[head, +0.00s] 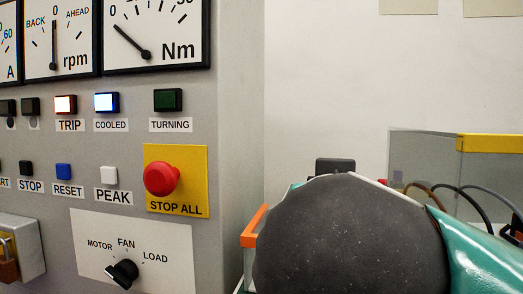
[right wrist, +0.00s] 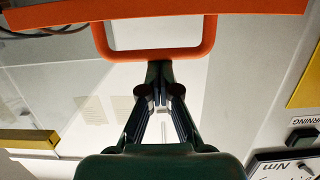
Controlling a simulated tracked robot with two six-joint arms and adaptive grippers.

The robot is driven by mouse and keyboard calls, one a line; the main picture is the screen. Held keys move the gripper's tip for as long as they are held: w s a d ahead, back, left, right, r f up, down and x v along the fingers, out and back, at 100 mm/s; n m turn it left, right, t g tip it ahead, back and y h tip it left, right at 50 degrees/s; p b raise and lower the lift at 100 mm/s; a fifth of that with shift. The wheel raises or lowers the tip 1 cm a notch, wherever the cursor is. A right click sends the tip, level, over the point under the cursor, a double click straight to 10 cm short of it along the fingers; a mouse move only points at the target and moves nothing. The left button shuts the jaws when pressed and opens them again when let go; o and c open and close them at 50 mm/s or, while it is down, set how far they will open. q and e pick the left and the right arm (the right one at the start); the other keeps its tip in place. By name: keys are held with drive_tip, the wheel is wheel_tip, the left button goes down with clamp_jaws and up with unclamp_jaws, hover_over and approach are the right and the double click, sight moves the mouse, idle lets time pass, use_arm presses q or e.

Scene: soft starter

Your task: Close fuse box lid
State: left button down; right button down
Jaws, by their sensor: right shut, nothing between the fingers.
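An orange bar with a loop-shaped handle (right wrist: 155,52) crosses the top of the right wrist view and seems to be the fuse box lid's edge. My right gripper (right wrist: 160,72) is shut and empty, its tips at the outer edge of the loop. I cannot tell whether they touch it. In the head view, an orange edge (head: 255,228) shows left of my dark, rounded arm joint, which hides the rest and the right gripper. How far the lid stands open is not clear. My left gripper is in neither view.
The grey control panel (head: 231,120) stands at left, with a red stop button (head: 160,179), a rotary knob (head: 122,273) and a padlocked box (head: 20,252). A clear guard with a yellow edge (head: 492,144) and dark cables (head: 480,199) are at right.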

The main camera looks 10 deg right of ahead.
drive_tip(key=shift+a+f+g, duration=0.15)
drive_tip(key=shift+a+f, duration=0.05)
drive_tip(key=shift+f, duration=0.35)
drive_tip(key=shift+a+f+g, duration=0.15)
drive_tip(key=shift+a+f, duration=0.05)
drive_tip(key=shift+f, duration=0.35)
wheel_tip(320, 180, up, 12)
drive_tip(key=shift+d, duration=0.35)
drive_tip(key=shift+r, duration=0.1)
